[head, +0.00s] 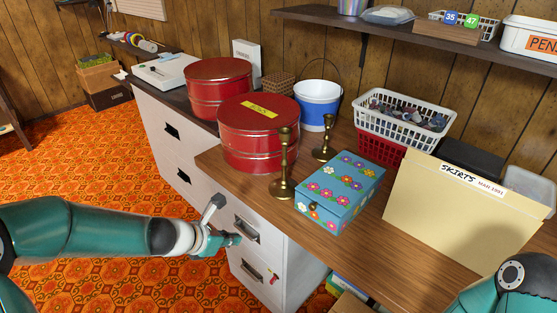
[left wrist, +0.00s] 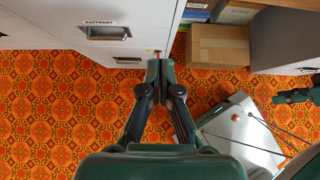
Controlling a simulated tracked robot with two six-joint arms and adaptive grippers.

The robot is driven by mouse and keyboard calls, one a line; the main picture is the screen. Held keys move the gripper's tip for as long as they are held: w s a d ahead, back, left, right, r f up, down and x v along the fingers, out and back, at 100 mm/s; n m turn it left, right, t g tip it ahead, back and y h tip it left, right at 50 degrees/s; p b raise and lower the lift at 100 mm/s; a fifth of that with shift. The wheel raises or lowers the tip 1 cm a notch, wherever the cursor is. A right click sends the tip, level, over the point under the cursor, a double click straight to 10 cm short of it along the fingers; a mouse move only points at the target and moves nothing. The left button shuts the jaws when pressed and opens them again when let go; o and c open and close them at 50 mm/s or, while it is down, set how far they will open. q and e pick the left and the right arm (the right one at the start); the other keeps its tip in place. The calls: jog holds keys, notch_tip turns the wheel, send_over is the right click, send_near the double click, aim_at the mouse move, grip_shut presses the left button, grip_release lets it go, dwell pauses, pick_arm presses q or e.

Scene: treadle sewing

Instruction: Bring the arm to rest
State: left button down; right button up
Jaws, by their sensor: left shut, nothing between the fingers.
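My left gripper (head: 222,240) is in front of the white drawer cabinet (head: 305,275), close to an upper drawer handle (head: 246,228) in the head view. In the left wrist view its fingers (left wrist: 160,72) are together with nothing between them, above the patterned floor. A labelled drawer handle (left wrist: 105,32) is up and left of the fingertips there. My right arm (head: 510,285) shows only in part at the head view's bottom right corner. A dark green part at the left wrist view's right edge may be my right gripper (left wrist: 297,96); its jaws are unclear.
The wooden worktop (head: 385,250) holds red tins (head: 258,145), brass candlesticks (head: 283,170), a flowered box (head: 340,190), a white basket (head: 395,140) and a folder (head: 460,210). A cardboard box (left wrist: 217,46) sits under it. Orange floor (head: 110,165) is clear at left.

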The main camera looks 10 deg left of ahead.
pick_arm(q)
jog(key=s+d+f+m+g+y, duration=0.1)
jog(key=s+d+f+m+g, duration=0.25)
jog(key=s+f+m, duration=0.8)
jog(key=s+d+f+m+g+y, duration=0.1)
jog(key=s+d+f+m+g, duration=0.3)
jog(key=s+f+m, duration=0.75)
notch_tip(320, 180, up, 11)
jog(key=m+p, duration=0.4)
jog(key=p, duration=0.8)
jog(key=shift+w+a+t+h, duration=0.35)
jog(key=shift+a+h, duration=0.05)
